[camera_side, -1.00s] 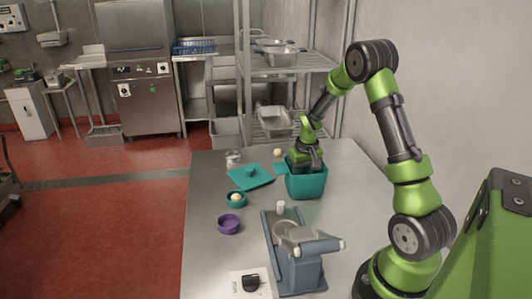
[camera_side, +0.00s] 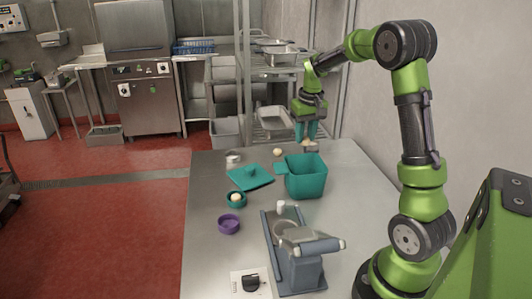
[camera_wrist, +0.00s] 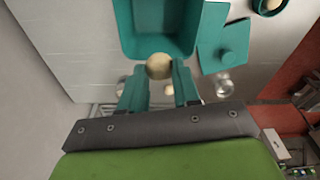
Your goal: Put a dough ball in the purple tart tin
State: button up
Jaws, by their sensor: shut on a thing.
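The purple tart tin (camera_side: 229,224) sits on the table's left side, in front of a teal tin (camera_side: 236,204) that holds a pale dough ball (camera_side: 236,197). The tin looks empty. My gripper (camera_side: 308,142) is raised behind the teal tub (camera_side: 306,180). In the wrist view, its teal fingers (camera_wrist: 159,73) are shut on a pale dough ball (camera_wrist: 159,66), and the tub (camera_wrist: 160,45) shows just beyond. Another pale ball (camera_side: 278,152) lies on the table behind the tub. The purple tin is not seen in the wrist view.
A teal lid (camera_side: 250,177) lies left of the tub. A small metal cup (camera_side: 233,157) stands at the back left. A grey-blue machine (camera_side: 297,255) stands at the front, beside a printed card (camera_side: 250,284). A wire shelf (camera_side: 285,65) rises behind the table.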

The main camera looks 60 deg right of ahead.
notch_tip(320, 180, up, 2)
jog(key=shift+r, duration=0.15)
jog(key=shift+w+a+f+n+y, duration=0.25)
jog(key=shift+w+a+f+n, duration=1.45)
jog(key=shift+a, duration=2.95)
jog(key=shift+w+a+f+n+y, duration=0.2)
jog(key=shift+w+a+f+n, duration=0.45)
jog(key=shift+a+f+n, duration=3)
jog(key=shift+w+a+f+n+y, duration=0.25)
jog(key=shift+w+a+f+n, duration=0.85)
jog(key=shift+a, duration=4.5)
jog(key=shift+f+m, duration=0.45)
jog(key=shift+f, duration=0.65)
jog(key=o, duration=1.5)
jog(key=shift+r, duration=3.55)
